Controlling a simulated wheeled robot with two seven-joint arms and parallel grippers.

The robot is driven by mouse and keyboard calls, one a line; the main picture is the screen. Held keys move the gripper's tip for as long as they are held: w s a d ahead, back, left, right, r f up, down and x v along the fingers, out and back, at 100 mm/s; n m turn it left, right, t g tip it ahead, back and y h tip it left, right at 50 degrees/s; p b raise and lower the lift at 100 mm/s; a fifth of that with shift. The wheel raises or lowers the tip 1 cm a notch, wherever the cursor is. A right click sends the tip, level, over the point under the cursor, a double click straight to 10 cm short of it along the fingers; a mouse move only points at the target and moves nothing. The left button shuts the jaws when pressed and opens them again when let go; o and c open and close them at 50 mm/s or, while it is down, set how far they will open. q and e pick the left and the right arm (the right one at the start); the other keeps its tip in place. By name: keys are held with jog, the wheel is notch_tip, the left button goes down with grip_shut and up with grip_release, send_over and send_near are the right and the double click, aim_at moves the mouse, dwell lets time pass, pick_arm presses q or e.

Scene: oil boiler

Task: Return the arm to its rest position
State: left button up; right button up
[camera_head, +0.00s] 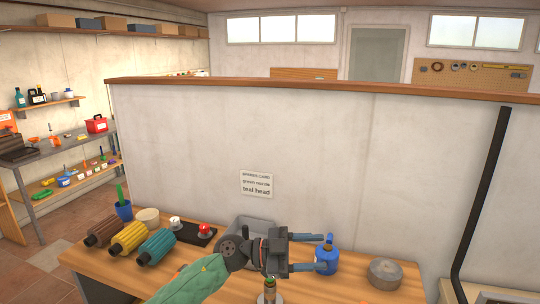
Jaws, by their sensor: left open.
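My left arm (195,281), with a green sleeve-like link, reaches up from the bottom edge over the workbench (345,284). My left gripper (321,253) is open, with its two blue fingers pointing right and apart. No object shows between the fingers. The fingertips overlap the blue oil can (328,256) in the picture; I cannot tell whether they touch it. A small bottle-like item (269,290) stands just below the gripper, partly cut off by the frame. My right gripper is not in view.
Brown, yellow and teal (156,247) ribbed cylinders lie at the bench's left. A grey bin (238,224) is partly hidden. A round tin (384,273) sits right.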

pick_arm(q)
jog(key=w+a+n+t+y, duration=0.35)
jog(key=a+n+t, duration=0.75)
jog(key=n+t, duration=0.7)
jog(key=s+a+f+n+y, duration=0.3)
jog(key=a+f+y, duration=0.4)
jog(key=f, duration=0.2)
jog(key=s+a+f+n+y, duration=0.2)
jog(key=a+f+n+y, duration=0.2)
jog(key=a+f+y, duration=0.4)
jog(key=s+a+f+m+g, duration=0.1)
jog(key=s+a+f+g, duration=0.2)
jog(key=s+f+g, duration=0.8)
jog(key=s+a+f+m+g, duration=0.15)
jog(key=s+f, duration=0.65)
jog(key=s, duration=0.8)
jog(key=s+d+f+g, duration=0.1)
jog(key=d+f, duration=0.1)
jog(key=f, duration=1.2)
jog(key=s+d+f+g, duration=0.1)
jog(key=s+d+f, duration=0.1)
jog(key=f, duration=1.2)
jog(key=shift+d+g, duration=0.2)
jog(key=shift+g, duration=0.15)
